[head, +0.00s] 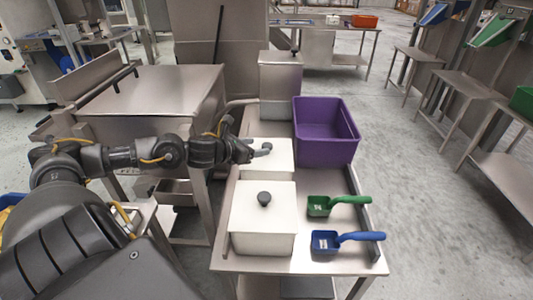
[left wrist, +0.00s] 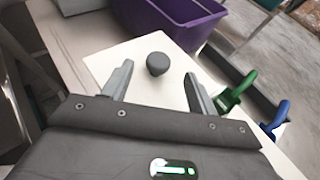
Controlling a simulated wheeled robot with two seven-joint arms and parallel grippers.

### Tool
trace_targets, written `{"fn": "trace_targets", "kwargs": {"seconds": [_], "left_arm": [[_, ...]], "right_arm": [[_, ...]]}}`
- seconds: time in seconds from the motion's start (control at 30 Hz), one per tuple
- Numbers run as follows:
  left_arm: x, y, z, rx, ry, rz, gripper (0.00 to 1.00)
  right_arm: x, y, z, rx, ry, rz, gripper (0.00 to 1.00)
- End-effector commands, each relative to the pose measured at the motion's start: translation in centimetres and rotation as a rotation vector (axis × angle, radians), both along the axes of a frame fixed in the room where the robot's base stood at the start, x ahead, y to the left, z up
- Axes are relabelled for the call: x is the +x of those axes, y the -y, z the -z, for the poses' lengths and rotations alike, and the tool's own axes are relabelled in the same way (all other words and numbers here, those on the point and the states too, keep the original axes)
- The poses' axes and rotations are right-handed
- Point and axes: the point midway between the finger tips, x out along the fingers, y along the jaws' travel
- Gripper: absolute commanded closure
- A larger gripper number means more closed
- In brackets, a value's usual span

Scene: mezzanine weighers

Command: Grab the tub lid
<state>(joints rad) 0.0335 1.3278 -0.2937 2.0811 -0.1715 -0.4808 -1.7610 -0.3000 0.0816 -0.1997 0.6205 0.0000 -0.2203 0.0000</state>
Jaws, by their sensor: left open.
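Two white tubs with flat white lids stand on the steel cart. The front lid (head: 250,208) has a round dark knob (head: 264,198). The middle lid (head: 282,157) lies behind it, partly hidden by my left gripper (head: 262,150). In the left wrist view, my left gripper (left wrist: 158,74) is open, with its fingers on either side of a dark round knob (left wrist: 157,63) on a white lid (left wrist: 115,58). The fingers look apart from the knob. My right gripper is not in view.
A purple bin (head: 327,150) stands right of the middle tub. A green scoop (head: 320,206) and a blue scoop (head: 325,241) lie on the cart right of the front tub. A steel container (head: 280,75) stands behind. A steel cabinet (head: 150,90) is at the left.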

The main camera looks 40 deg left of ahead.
Motion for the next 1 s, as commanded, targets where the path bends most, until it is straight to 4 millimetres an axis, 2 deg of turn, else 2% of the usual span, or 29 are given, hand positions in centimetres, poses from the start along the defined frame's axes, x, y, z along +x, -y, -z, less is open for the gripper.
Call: {"fn": "trace_targets", "kwargs": {"seconds": [0.13,0.47,0.8,1.0], "left_arm": [[1.7,0.1,0.5,-0.003,0.004,-0.005,0.41],[2.6,0.3,1.1,-0.001,0.000,-0.003,0.41],[6.3,0.7,2.6,-0.004,0.001,-0.005,0.41],[7.2,0.9,3.2,-0.001,0.000,-0.001,0.41]], "right_arm": [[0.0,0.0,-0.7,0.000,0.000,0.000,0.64],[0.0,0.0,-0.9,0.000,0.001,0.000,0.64],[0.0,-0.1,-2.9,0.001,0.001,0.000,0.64],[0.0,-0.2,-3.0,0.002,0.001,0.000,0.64]]}}
